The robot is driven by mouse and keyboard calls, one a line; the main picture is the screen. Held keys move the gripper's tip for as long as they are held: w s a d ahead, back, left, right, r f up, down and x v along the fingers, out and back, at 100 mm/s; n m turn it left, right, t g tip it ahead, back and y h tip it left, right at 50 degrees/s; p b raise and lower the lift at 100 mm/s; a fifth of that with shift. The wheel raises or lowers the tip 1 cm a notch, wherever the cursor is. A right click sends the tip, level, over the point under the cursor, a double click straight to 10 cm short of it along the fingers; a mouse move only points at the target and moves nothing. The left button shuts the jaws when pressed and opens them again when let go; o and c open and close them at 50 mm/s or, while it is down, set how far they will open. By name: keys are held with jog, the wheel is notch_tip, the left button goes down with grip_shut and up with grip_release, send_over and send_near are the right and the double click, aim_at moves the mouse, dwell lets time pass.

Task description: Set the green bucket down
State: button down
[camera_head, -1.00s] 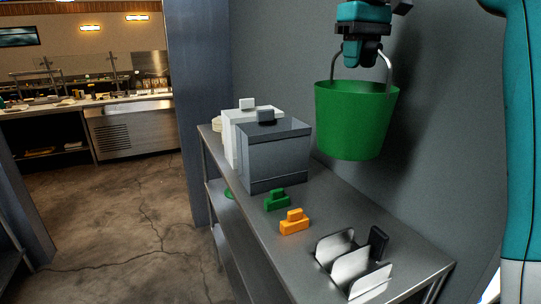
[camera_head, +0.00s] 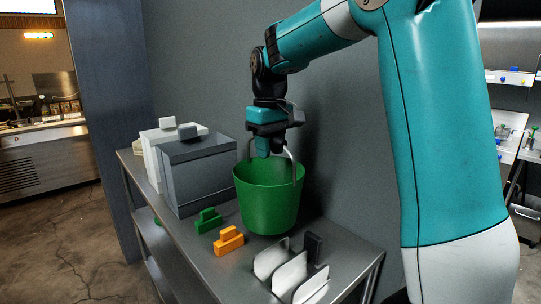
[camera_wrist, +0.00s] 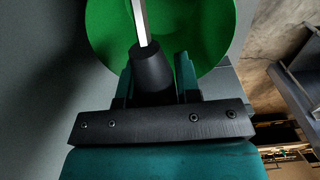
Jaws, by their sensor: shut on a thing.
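The green bucket (camera_head: 268,200) hangs upright below my gripper (camera_head: 270,150), its wire handle raised. My gripper is shut on the bucket's handle. In the head view the bucket's base is at or just above the metal table (camera_head: 205,262), by the back wall; I cannot tell if it touches. In the wrist view the green bucket (camera_wrist: 205,25) shows beyond the jaws, and the pale handle (camera_wrist: 139,20) runs to a dark grip between the fingers (camera_wrist: 160,75).
A grey box (camera_head: 200,170) and a white box (camera_head: 152,155) stand left of the bucket. A green block (camera_head: 208,221) and an orange block (camera_head: 229,240) lie in front of it. A metal divider rack (camera_head: 290,272) stands at the near right. Free table room around the bucket is narrow.

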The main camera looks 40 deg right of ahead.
jog(key=shift+f, duration=1.5)
jog(key=c, duration=0.8)
grip_release()
